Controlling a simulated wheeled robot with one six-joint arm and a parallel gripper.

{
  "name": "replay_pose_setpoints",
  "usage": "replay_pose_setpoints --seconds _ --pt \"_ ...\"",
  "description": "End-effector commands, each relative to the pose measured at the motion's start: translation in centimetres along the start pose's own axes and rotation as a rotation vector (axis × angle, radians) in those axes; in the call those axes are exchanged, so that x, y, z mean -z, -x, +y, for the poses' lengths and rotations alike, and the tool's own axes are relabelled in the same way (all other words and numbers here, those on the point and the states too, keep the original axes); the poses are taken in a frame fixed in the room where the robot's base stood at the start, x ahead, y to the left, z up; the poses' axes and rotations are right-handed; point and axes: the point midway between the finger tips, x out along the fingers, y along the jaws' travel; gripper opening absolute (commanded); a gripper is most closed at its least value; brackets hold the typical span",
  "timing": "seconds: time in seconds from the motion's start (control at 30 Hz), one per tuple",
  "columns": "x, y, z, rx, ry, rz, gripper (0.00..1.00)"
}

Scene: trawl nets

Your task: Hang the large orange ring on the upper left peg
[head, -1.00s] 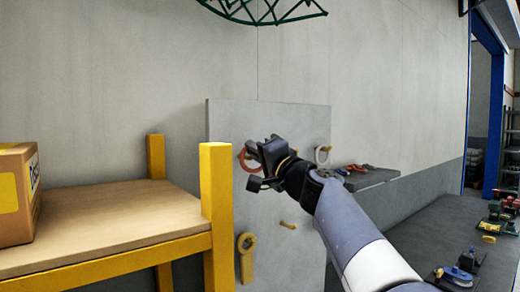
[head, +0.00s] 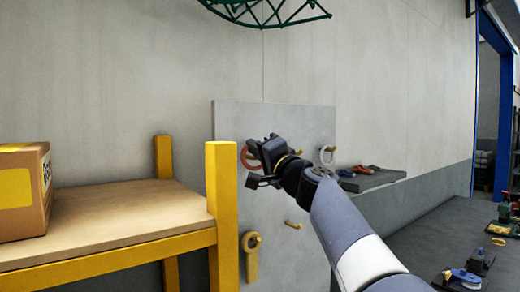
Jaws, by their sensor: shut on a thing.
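The orange ring (head: 245,158) is at the upper left of the grey upright board (head: 275,114). My gripper (head: 257,155) is shut on the ring and covers its right part. The ring faces the board, and I cannot tell whether it touches it. The upper left peg is hidden behind my gripper and the ring, so I cannot tell whether the ring is around it. A pale ring (head: 327,157) hangs at the upper right peg. The lower right peg (head: 293,225) is bare. A yellow ring-ended piece (head: 251,256) hangs at the lower left.
A yellow-framed table (head: 120,222) with a cardboard box (head: 22,192) stands at the left, its post close to the board. A grey shelf (head: 373,181) with tools juts out right of the board. A green lattice frame (head: 265,14) hangs above.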

Motion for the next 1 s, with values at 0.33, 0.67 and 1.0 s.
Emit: replay_pose_setpoints --seconds 0.33,0.67,1.0 --pt "-1.0 -0.5 2.1 -0.028 -0.014 -0.019 0.00" --pt "-1.0 -0.4 2.1 -0.028 -0.014 -0.020 0.26" --pt "-0.7 4.2 1.7 -0.017 -0.008 -0.009 0.35"
